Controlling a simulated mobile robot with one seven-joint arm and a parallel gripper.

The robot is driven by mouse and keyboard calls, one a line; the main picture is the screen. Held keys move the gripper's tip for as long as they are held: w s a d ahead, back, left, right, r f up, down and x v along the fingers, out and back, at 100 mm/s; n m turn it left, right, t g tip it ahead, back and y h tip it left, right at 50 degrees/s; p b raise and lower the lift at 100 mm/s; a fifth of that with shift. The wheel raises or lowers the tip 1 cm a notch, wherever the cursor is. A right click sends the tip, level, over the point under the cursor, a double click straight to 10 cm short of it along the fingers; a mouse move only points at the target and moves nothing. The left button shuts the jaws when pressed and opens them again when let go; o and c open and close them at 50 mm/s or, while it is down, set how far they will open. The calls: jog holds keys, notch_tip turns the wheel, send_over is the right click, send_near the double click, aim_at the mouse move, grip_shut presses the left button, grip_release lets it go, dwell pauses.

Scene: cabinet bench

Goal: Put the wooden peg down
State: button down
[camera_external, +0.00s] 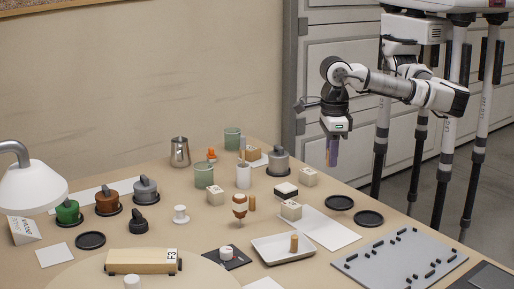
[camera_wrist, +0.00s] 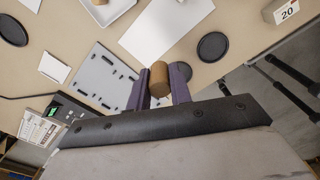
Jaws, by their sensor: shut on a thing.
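My gripper (camera_external: 332,152) is above and beyond the table's right edge in the external view, pointing down. In the wrist view, the purple fingers (camera_wrist: 160,86) are shut on a brown wooden peg (camera_wrist: 159,78), whose round end shows between the fingertips. The peg is in the air, apart from the table. In the external view, I cannot make the held peg out clearly between the fingers.
A grey board with black slots (camera_external: 395,262) lies at the front right. A white sheet (camera_external: 322,228) and two black round coasters (camera_external: 368,218) lie near the right edge. Canisters, cups and numbered blocks (camera_external: 291,210) crowd the middle. The white sheet (camera_wrist: 165,28) has bare surface.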

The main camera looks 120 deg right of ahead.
aim_at(283, 247)
jog(key=shift+r, duration=0.55)
jog(key=shift+w+r, duration=0.2)
jog(key=w+m+b, duration=0.4)
jog(key=w+m, duration=0.1)
jog(key=w, duration=0.9)
jog(key=f, duration=0.6)
jog(key=f+p, duration=0.1)
jog(key=f, duration=0.5)
jog(key=f+p, duration=0.1)
jog(key=f, duration=0.6)
jog(key=shift+w+a+f, duration=0.1)
jog(key=shift+w+a, duration=0.1)
jog(key=shift+w, duration=0.05)
jog(key=shift+f, duration=0.2)
jog(key=c, duration=1.5)
grip_release()
jog(key=shift+c, duration=0.2)
